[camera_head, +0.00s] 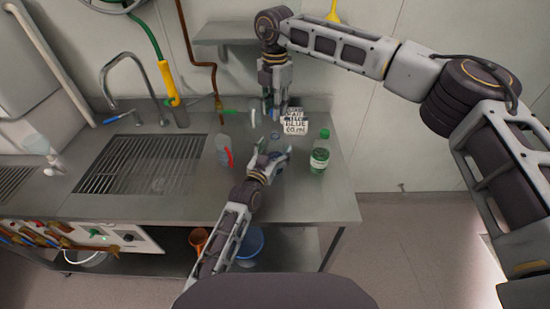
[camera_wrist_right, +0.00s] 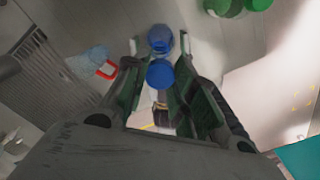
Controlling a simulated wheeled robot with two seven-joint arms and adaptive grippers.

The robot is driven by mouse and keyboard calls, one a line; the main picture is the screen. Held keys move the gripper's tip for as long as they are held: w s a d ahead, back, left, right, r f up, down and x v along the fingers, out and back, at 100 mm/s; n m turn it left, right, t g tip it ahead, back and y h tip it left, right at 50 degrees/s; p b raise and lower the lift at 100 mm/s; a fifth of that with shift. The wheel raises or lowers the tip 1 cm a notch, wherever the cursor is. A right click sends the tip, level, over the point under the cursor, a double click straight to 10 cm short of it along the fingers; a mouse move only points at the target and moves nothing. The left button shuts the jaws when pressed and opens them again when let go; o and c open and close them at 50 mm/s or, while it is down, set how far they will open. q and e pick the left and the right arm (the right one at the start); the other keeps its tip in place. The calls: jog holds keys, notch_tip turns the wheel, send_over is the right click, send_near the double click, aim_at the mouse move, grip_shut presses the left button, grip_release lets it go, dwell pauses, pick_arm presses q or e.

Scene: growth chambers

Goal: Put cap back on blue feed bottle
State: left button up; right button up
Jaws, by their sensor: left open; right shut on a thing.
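My right gripper (camera_head: 274,112) points down above the counter. In the right wrist view its fingers (camera_wrist_right: 160,82) are shut on a small round blue thing, which looks like the cap (camera_wrist_right: 159,74). Another blue round thing, seemingly the blue feed bottle (camera_wrist_right: 159,40), shows just past the fingertips; I cannot tell how far below the cap it is. In the head view a small blue shape, seemingly the bottle (camera_head: 275,136), stands in front of the "BLUE 60 ml" card (camera_head: 294,123). My left gripper (camera_head: 273,153) is open, low over the counter on the near side of that shape.
A green bottle (camera_head: 320,154) stands to the right. A clear container with a red handle (camera_head: 224,151) stands to the left. The sink's grate (camera_head: 138,163) and tap (camera_head: 135,62) are further left. The counter's right end (camera_head: 345,200) is clear.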

pick_arm(q)
jog(key=c, duration=1.5)
jog(key=shift+c, duration=0.2)
pick_arm(e)
jog(key=shift+f, duration=2.45)
jog(key=shift+f, duration=0.1)
jog(key=shift+f, duration=0.85)
jog(key=shift+f, duration=0.5)
pick_arm(q)
grip_shut()
